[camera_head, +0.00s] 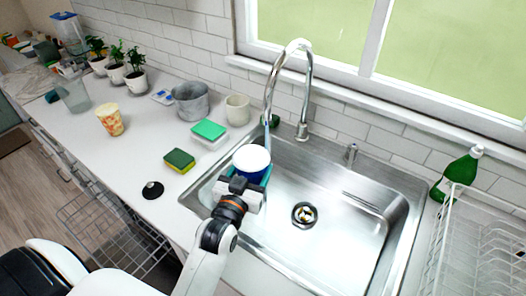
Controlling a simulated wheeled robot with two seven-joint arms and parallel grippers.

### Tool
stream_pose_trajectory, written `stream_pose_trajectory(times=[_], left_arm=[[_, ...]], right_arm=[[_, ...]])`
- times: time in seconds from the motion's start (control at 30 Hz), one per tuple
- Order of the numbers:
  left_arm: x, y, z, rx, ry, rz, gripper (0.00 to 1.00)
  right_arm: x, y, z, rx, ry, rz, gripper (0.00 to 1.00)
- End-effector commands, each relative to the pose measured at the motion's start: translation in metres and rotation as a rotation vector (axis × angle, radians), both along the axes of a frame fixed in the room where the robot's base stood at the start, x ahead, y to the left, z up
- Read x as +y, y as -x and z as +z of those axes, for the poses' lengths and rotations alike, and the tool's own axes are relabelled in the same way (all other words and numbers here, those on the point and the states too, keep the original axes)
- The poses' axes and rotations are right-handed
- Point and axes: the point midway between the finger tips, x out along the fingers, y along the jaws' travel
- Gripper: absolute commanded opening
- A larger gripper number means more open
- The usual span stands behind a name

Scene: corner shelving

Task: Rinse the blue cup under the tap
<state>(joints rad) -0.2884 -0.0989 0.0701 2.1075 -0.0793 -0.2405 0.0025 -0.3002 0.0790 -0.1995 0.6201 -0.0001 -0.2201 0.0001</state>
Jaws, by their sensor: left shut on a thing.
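The blue cup (251,160) is over the left part of the metal sink (350,224), with its white inside facing up toward the camera. My left gripper (243,184) is shut on the cup at its near side; the fingertips are mostly hidden. The chrome tap (307,92) arches from the back edge of the sink, and its spout end comes down just behind and above the cup. A thin pale stream seems to come from the spout toward the cup. My right gripper does not show.
A green and yellow sponge (179,161), a green-topped box (209,132), a metal pot (190,101) and a white cup (237,110) stand left of the sink. A white dish rack (480,245) and a green bottle (458,174) are at the right. The sink's right part is free.

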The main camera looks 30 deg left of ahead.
Motion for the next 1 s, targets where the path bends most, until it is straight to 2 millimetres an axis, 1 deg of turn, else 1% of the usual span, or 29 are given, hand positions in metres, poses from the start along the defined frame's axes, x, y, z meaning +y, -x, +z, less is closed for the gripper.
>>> stream_pose_trajectory(times=[0.27, 0.37, 0.8, 1.0], left_arm=[[0.000, 0.000, 0.001, -0.001, 0.000, 0.000, 0.44], [0.000, 0.003, 0.005, 0.000, 0.000, 0.000, 0.44], [0.001, 0.036, 0.033, 0.000, 0.000, 0.000, 0.44], [0.001, 0.048, 0.040, 0.001, 0.000, 0.000, 0.44]], right_arm=[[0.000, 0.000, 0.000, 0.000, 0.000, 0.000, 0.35], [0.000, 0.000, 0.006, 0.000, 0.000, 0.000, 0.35], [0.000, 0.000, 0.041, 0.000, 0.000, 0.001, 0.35], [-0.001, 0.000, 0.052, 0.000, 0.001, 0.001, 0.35]])
